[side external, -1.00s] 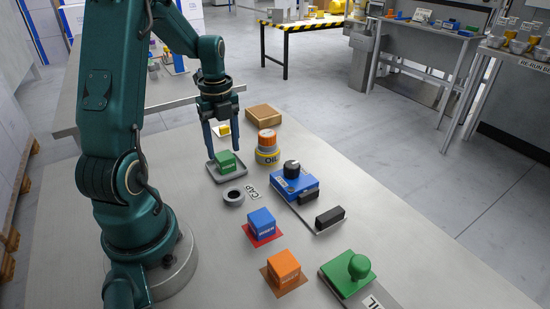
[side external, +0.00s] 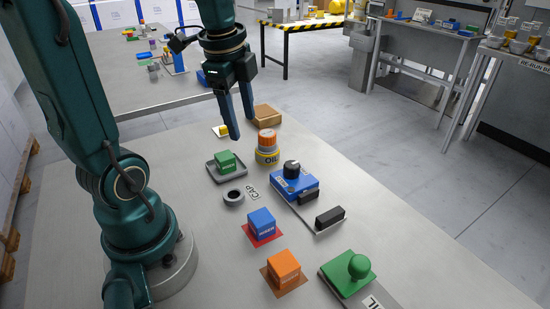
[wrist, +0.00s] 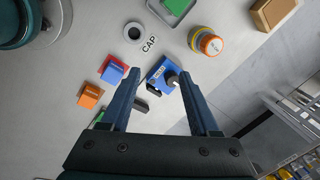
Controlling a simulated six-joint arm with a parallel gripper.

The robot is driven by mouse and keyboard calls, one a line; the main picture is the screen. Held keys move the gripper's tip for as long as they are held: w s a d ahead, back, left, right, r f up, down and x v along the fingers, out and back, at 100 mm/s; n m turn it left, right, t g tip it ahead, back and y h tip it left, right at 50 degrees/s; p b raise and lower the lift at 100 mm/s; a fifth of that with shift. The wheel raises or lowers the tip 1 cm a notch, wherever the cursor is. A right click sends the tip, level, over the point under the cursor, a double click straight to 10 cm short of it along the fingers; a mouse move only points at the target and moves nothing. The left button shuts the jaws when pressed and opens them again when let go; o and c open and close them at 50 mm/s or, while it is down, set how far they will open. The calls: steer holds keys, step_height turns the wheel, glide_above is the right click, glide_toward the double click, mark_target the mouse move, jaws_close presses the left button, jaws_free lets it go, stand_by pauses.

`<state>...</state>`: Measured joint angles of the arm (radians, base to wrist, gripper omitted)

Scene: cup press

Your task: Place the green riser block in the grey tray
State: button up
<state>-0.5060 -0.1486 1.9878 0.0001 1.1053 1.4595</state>
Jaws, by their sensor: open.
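The green riser block (side external: 225,161) sits inside the grey tray (side external: 214,176) on the table, in the side external view. In the wrist view the tray (wrist: 181,12) is cut by the top edge, with a green part of the block (wrist: 176,4) showing in it. My gripper (side external: 242,137) is open and empty. It hangs above the table, up and to the right of the tray in the side external view, clear of the block. Both fingers show apart in the wrist view (wrist: 160,92).
An orange-capped oil container (side external: 267,147) and a cardboard-brown box (side external: 266,116) stand near my gripper. A grey ring (side external: 233,195), blue device (side external: 294,182), blue block (side external: 261,222), orange block (side external: 283,268) and green knobbed piece (side external: 350,272) are spread toward the front. Bare table lies between them.

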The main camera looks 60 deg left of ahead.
steer(key=s+d+n+t+h, duration=0.1)
steer(key=s+d+n+t, duration=0.2)
steer(key=d+n, duration=0.8)
steer(key=s, duration=0.2)
steer(key=shift+s+d+f+t, duration=0.2)
steer(key=shift+s+f+t, duration=0.1)
steer(key=shift+s+f, duration=0.1)
